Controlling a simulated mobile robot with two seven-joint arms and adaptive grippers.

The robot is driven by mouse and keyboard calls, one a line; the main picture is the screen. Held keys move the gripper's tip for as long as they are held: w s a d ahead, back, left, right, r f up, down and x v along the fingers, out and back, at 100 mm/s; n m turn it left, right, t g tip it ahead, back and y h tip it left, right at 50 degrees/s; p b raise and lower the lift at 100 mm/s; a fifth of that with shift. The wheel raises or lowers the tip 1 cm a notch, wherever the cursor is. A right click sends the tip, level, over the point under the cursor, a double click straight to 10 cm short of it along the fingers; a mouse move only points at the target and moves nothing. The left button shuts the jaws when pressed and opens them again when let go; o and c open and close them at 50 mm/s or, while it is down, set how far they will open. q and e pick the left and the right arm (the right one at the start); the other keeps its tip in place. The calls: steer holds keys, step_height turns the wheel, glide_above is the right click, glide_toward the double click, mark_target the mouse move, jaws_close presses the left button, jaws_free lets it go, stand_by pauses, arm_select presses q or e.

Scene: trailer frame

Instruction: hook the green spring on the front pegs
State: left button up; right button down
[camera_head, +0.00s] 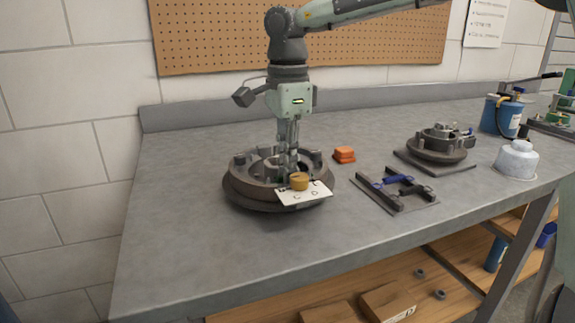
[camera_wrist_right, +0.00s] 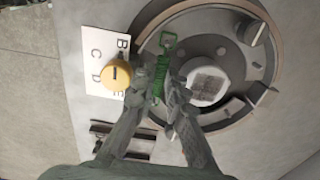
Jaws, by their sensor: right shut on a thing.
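My right gripper (camera_head: 289,150) reaches down over the near brake drum assembly (camera_head: 245,195) on the bench. In the right wrist view the gripper (camera_wrist_right: 168,95) is shut on the green spring (camera_wrist_right: 160,78), whose hooked end (camera_wrist_right: 167,42) sticks out beyond the fingertips. The spring lies over the drum's inner face, beside the pale round hub (camera_wrist_right: 212,80). I cannot tell whether its hook touches a peg. In the head view the fingers hide the spring. My left gripper is not in view.
A white lettered card (camera_head: 312,194) with a yellow knob (camera_head: 299,181) sits at the drum's front edge. A rack (camera_head: 378,196) with blue and black pieces, an orange block (camera_head: 344,155) and a second drum assembly (camera_head: 436,148) stand to the right. The bench's left front is clear.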

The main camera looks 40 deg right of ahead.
steer(key=c, duration=1.5)
jaws_free()
steer(key=c, duration=0.3)
steer(key=shift+r+p, duration=1.65)
steer(key=shift+r, duration=0.7)
steer(key=shift+r+p, duration=0.4)
steer(key=shift+r, duration=0.8)
